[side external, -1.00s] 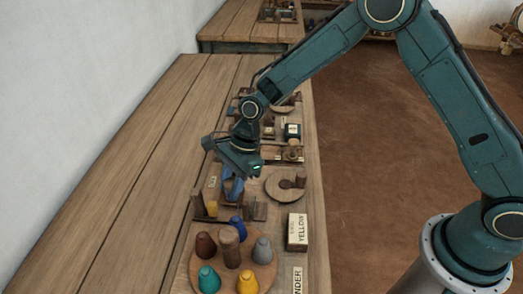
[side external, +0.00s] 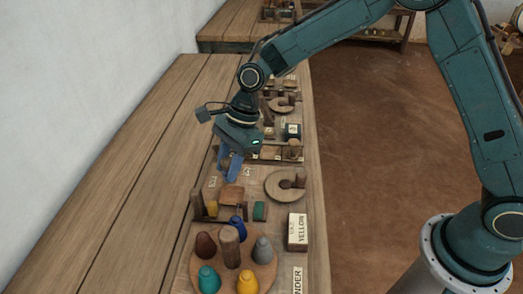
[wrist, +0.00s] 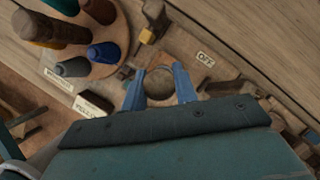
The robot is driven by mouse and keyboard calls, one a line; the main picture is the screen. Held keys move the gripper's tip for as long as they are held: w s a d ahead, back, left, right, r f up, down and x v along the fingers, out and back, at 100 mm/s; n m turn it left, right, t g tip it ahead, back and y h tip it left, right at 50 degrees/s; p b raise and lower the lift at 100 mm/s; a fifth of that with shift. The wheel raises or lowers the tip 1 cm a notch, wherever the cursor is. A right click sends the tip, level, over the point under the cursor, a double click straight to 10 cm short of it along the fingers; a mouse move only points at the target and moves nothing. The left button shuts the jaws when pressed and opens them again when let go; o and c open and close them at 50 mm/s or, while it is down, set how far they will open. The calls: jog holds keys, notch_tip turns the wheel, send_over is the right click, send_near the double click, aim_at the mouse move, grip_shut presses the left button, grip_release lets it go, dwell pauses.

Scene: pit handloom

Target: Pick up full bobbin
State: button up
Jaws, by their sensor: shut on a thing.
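My gripper (side external: 231,168) is above the bench, over the row of wooden fixtures, with its blue fingers pointing down. In the wrist view its fingers (wrist: 159,88) are closed around a round, brownish thing (wrist: 159,80), seen end on. I take this to be the bobbin, but its winding cannot be made out. In the side view the fingers hide most of what they hold. A wooden fixture with a brown block (side external: 231,195) and a small green piece (side external: 260,211) stands below and nearer the camera.
A round wooden board (side external: 207,282) carries several coloured cones around a central wooden post (side external: 229,247). The bench's left side is clear.

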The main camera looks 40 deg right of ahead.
aim_at(228, 161)
notch_tip(228, 161, up, 13)
dwell(0.3)
dwell(0.5)
